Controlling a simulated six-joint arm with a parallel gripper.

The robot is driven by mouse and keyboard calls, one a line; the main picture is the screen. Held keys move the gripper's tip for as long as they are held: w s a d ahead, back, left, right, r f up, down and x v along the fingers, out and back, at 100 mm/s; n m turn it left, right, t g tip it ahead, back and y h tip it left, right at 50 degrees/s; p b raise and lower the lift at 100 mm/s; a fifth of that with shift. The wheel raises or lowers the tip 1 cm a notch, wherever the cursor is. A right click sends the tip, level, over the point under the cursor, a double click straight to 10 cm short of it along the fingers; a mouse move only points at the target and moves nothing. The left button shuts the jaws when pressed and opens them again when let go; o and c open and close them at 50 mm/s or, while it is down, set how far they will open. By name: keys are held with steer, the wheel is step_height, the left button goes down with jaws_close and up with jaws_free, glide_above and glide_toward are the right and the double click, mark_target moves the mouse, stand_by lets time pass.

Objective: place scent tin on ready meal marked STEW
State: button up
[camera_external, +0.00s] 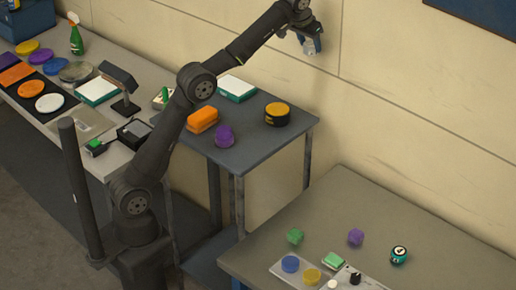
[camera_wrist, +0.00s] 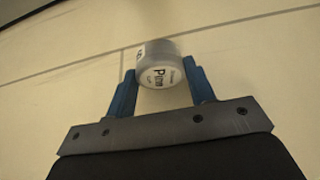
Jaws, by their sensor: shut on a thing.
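My gripper (camera_external: 313,46) is raised high near the wall, above and right of the dark side table. In the wrist view my gripper (camera_wrist: 160,75) has its blue fingers closed on the sides of a small round grey tin (camera_wrist: 161,50). The tin has a white label with dark lettering starting with P, the rest hard to read. One teal box with a white top (camera_external: 236,88) lies at the back of the dark table, and a similar one (camera_external: 96,91) lies on the long grey bench. I cannot read STEW on either.
The dark table (camera_external: 250,140) also holds an orange block (camera_external: 202,119), a purple object (camera_external: 224,136) and a black-and-yellow round tin (camera_external: 277,113). A dark stand (camera_external: 122,85) is on the bench. The front-right table (camera_external: 410,265) holds several small items.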

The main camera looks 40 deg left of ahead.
steer(key=a+r+n, duration=0.1)
steer(key=a+r, duration=0.2)
steer(key=a, duration=0.5)
steer(key=n, duration=0.1)
glide_above(162, 102)
steer(key=shift+y, duration=0.4)
steer(key=f, duration=3.5)
steer(key=shift+s+d+f, duration=0.1)
steer(key=shift+d+f, duration=0.1)
steer(key=shift+f, duration=0.1)
steer(key=shift+a+f, duration=0.1)
steer(key=shift+f, duration=1.95)
steer(key=shift+f, duration=0.15)
